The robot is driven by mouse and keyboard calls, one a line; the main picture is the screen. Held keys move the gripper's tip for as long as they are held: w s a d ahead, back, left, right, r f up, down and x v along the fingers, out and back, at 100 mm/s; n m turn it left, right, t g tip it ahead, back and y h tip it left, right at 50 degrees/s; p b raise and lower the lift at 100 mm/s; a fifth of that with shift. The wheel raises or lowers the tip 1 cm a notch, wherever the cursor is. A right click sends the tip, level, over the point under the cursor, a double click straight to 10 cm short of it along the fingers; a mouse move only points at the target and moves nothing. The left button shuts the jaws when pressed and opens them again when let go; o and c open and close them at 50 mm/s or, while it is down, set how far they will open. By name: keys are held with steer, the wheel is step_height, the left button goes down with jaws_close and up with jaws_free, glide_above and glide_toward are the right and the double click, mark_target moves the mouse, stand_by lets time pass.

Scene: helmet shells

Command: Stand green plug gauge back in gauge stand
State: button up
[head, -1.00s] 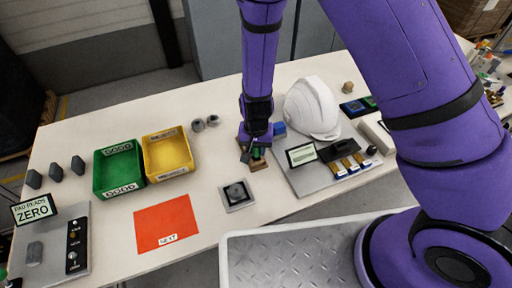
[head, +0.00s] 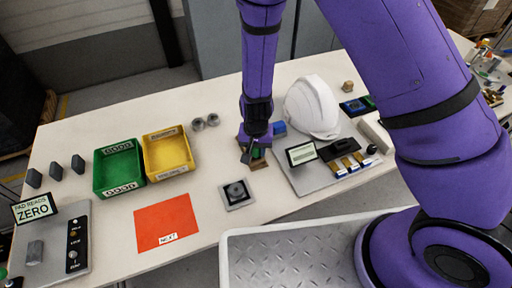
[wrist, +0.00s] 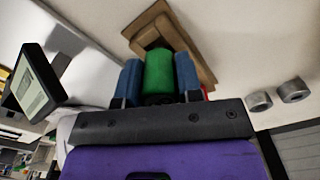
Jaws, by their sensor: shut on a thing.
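The green plug gauge (wrist: 159,72) is held between the two blue fingers of my gripper (wrist: 158,80) in the wrist view. The brown gauge stand (wrist: 188,40) is just beyond it, with the gauge's far end overlapping the stand's dark opening. I cannot tell whether that end is inside the opening or only in front of it. In the head view my gripper (head: 254,150) is low over the brown stand (head: 259,163), left of the white helmet. It largely hides the gauge there, with only a little green showing.
A white helmet shell (head: 313,107) and a small display (head: 302,154) are close on the right. A blue block (head: 279,128) is beside my gripper. A grey square fixture (head: 237,194) lies in front. Two grey cylinders (head: 205,122) and a yellow bin (head: 168,152) are left.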

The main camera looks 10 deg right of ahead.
steer(key=shift+f, duration=0.7)
stand_by(1.1)
steer(key=o, duration=0.9)
steer(key=shift+r, duration=0.1)
step_height(320, 180, up, 11)
steer(key=shift+f, duration=0.1)
steer(key=s+d+r+t+y, duration=0.1)
steer(key=d+r, duration=0.3)
steer(key=r, duration=0.4)
steer(key=s+d+r+n, duration=0.1)
steer(key=d+r, duration=0.3)
steer(key=r, duration=0.4)
steer(key=s+d+r+t+y, duration=0.1)
steer(key=d+r, duration=0.4)
steer(key=r, duration=0.3)
steer(key=s+d+r+t, duration=0.1)
steer(key=s+d+r, duration=0.2)
steer(key=s+d, duration=0.1)
steer(key=s+d+r+t+h, duration=0.1)
steer(key=s+d+r, duration=0.2)
steer(key=s, duration=0.3)
steer(key=s+d+r+n+t+h, duration=0.1)
steer(key=s+d+r, duration=0.3)
steer(key=s+r, duration=0.1)
steer(key=shift+s+d+r, duration=0.2)
steer(key=shift+s+d, duration=0.1)
